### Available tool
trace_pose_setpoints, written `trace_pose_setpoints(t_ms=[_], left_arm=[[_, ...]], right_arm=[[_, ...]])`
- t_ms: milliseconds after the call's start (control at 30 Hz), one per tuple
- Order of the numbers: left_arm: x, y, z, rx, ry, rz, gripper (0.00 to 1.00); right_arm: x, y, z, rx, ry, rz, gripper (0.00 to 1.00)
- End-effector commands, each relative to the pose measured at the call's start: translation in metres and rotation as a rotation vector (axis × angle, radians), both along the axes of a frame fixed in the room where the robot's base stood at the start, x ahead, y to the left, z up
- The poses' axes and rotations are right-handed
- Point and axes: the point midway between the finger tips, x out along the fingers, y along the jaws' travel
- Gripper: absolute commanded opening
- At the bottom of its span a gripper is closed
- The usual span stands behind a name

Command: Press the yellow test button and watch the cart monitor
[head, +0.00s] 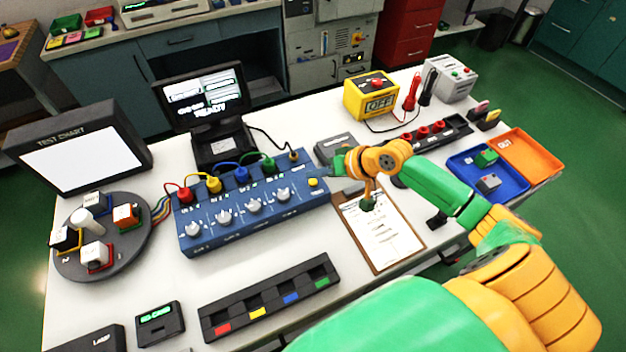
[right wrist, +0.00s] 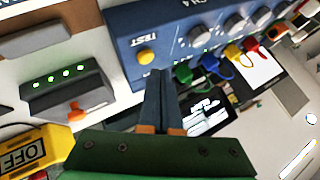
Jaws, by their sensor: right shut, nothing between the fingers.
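The yellow test button (head: 313,182) is on the right end of the blue knob box (head: 262,225). In the right wrist view the button (right wrist: 146,56) shows clear, beside the word TEST. My right gripper (right wrist: 158,72) is shut and empty. Its fingertips overlap the edge of the blue box just beside the button; I cannot tell whether they touch it. In the head view my right arm reaches in from the right, over the clipboard. The black monitor (head: 201,97) behind the blue box is lit with white text too small to read. My left gripper is out of view.
Coloured plugs stand along the blue box's back. A grey box (right wrist: 68,90) with green lights is close to my right gripper. A clipboard (head: 382,235), a yellow meter (head: 372,97), a blue tray (head: 462,178) and a round turntable (head: 130,250) also occupy the white table.

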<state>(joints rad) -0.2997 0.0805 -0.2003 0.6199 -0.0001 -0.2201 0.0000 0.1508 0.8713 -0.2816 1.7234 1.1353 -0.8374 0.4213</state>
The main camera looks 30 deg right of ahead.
Motion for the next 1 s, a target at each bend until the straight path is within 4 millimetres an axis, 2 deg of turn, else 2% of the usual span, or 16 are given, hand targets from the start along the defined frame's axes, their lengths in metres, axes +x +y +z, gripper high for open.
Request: trace_pose_setpoints(t_ms=[1000], left_arm=[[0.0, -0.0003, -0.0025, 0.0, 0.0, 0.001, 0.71]], right_arm=[[-0.0001, 0.0, -0.0095, 0.0, 0.0, 0.0, 0.0]])
